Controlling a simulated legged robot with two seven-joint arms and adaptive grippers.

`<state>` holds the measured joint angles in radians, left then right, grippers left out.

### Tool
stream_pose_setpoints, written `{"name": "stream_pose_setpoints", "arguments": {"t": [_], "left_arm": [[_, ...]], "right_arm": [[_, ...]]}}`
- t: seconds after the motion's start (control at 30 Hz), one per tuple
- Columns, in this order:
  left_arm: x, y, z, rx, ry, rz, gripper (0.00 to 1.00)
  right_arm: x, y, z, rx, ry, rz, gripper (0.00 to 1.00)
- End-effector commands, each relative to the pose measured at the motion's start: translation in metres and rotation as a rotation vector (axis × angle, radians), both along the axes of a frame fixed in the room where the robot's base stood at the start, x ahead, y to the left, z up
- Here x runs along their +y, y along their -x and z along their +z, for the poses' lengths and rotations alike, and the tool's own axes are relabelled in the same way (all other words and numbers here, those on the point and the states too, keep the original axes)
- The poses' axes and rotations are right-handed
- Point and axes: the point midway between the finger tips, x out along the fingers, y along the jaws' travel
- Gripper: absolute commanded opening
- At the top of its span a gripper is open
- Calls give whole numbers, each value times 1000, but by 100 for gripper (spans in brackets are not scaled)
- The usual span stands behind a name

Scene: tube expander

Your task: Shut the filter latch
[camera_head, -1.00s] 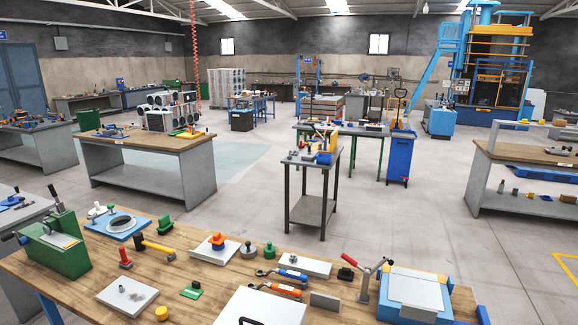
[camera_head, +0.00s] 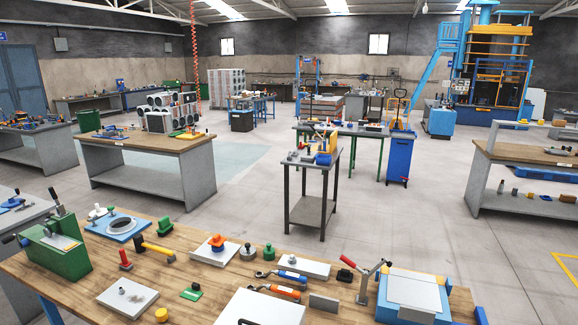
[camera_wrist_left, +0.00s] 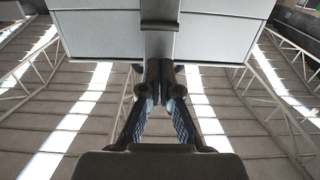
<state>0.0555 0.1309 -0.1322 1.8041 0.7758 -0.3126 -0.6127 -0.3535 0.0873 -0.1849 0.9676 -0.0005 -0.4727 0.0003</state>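Neither gripper shows in the head view. In the left wrist view my left gripper (camera_wrist_left: 163,88) extends from the palm at the bottom, with its two fingers slanting inward toward a dark part in the middle. Whether they touch or hold that part cannot be told. Beyond it are pale grey panels (camera_wrist_left: 100,35) with a dark block (camera_wrist_left: 160,14) at the top centre. Whether these belong to the filter or its latch is unclear. In the head view a red-handled lever clamp (camera_head: 368,280) stands by a blue box with a pale lid (camera_head: 413,290). No part is clearly identifiable as the filter latch.
A wooden bench (camera_head: 183,276) fills the front. It carries a green vise-like fixture (camera_head: 60,253), a blue plate with a ring (camera_head: 118,226), a hammer (camera_head: 152,249), orange and blue-handled tools and a white box (camera_head: 262,308). Open floor (camera_head: 245,220) lies beyond.

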Motion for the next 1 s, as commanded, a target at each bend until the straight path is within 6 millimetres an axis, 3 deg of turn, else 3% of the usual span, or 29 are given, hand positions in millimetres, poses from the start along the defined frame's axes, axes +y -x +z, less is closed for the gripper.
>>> {"name": "stream_pose_setpoints", "arguments": {"t": [0.23, 0.67, 1.0], "left_arm": [[-2, -5, 5, -2, 0, 0, 0], [-1, -2, -7, 1, -1, 0, 0], [11, 30, -6, 2, -2, -1, 0]], "right_arm": [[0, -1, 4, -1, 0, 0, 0], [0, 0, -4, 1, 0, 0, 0], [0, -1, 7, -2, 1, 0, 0]]}}
